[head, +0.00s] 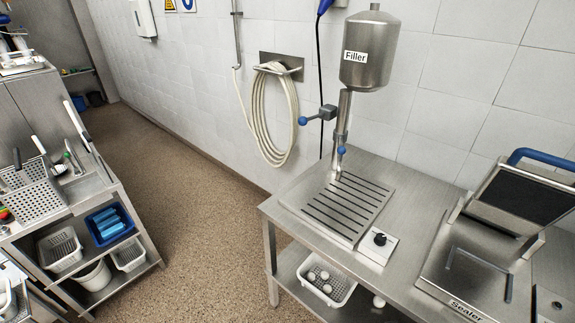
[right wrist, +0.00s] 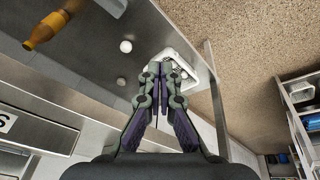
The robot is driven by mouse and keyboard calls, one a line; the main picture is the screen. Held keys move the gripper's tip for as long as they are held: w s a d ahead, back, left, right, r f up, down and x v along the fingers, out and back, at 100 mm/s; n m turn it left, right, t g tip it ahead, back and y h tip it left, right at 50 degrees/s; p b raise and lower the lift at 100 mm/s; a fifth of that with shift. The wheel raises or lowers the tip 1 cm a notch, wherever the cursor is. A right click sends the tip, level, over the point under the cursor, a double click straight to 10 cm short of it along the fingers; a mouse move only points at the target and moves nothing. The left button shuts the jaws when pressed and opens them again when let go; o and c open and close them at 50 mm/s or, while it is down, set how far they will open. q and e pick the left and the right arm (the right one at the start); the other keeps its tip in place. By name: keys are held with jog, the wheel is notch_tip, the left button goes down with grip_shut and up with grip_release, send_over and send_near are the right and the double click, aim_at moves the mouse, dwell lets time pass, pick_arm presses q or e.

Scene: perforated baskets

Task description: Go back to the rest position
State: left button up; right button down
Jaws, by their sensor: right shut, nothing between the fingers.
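My right gripper (right wrist: 160,72) shows in the right wrist view, its fingers shut together with nothing between them. Its tips overlap a white basket (right wrist: 203,72) in the picture. I cannot tell how far apart they are. Neither gripper shows in the head view. A white perforated basket (head: 341,296) with a few whitish round items stands on the lower shelf of the steel table (head: 412,215).
A filler (head: 368,75) stands over a slatted plate (head: 345,208), with a sealer (head: 470,275) at right. A cart (head: 95,195) with baskets stands at left. Brown floor between is clear. An orange bottle (right wrist: 45,30) and white round item (right wrist: 126,46) lie in the wrist view.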

jog(key=s+d+f+g, duration=0.1)
jog(key=s+f, duration=0.2)
jog(key=f, duration=0.7)
jog(key=s+d+f, duration=0.1)
jog(key=s+f, duration=0.1)
jog(key=f, duration=0.9)
jog(key=s+f+g, duration=0.1)
jog(key=s+f, duration=1.2)
jog(key=s, duration=0.4)
jog(key=shift+d+f, duration=0.25)
jog(key=shift+d, duration=0.2)
jog(key=shift+s, duration=0.1)
